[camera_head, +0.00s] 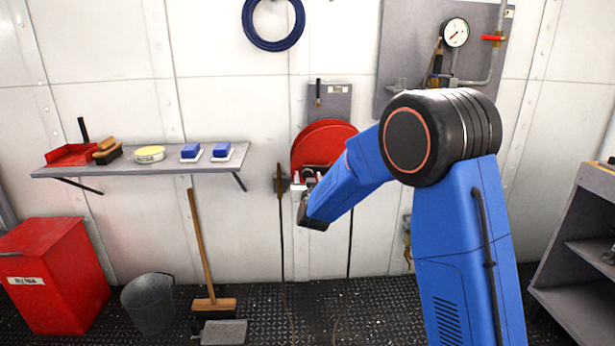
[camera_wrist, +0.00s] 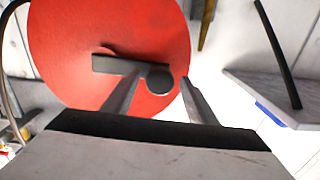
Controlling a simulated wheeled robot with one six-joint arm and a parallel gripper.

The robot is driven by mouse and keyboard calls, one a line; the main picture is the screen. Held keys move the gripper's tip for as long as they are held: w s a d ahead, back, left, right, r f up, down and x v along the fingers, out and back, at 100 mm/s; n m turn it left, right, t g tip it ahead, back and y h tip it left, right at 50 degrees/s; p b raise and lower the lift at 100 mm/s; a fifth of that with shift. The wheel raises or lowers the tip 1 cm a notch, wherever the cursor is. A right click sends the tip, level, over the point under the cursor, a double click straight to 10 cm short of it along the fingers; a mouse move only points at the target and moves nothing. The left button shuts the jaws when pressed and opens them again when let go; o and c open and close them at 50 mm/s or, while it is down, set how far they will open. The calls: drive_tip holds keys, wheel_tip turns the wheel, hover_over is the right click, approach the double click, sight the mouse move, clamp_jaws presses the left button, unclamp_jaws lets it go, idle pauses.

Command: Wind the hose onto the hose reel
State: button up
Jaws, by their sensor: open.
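The red hose reel (camera_head: 325,142) is mounted on the white wall, partly hidden behind my blue arm. In the wrist view its red disc (camera_wrist: 75,35) fills the upper left. A dark crank arm (camera_wrist: 118,64) crosses the disc and has a round dark knob (camera_wrist: 160,79) at its end. My gripper (camera_wrist: 160,76) is open, with one finger on each side of the knob. I cannot tell if either finger touches it. In the head view my gripper (camera_head: 300,184) is at the reel's lower left. Dark hose-like lines (camera_head: 281,235) hang below the reel to the floor.
A shelf (camera_head: 145,168) with brushes and a tin is left of the reel. A red bin (camera_head: 52,275), a bucket (camera_head: 149,303) and a broom (camera_head: 202,250) stand below. A gauge panel (camera_head: 410,45) and grey shelving (camera_head: 580,245) are right.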

drive_tip(key=shift+w, duration=1.1)
clamp_jaws()
drive_tip(key=shift+r, duration=0.1)
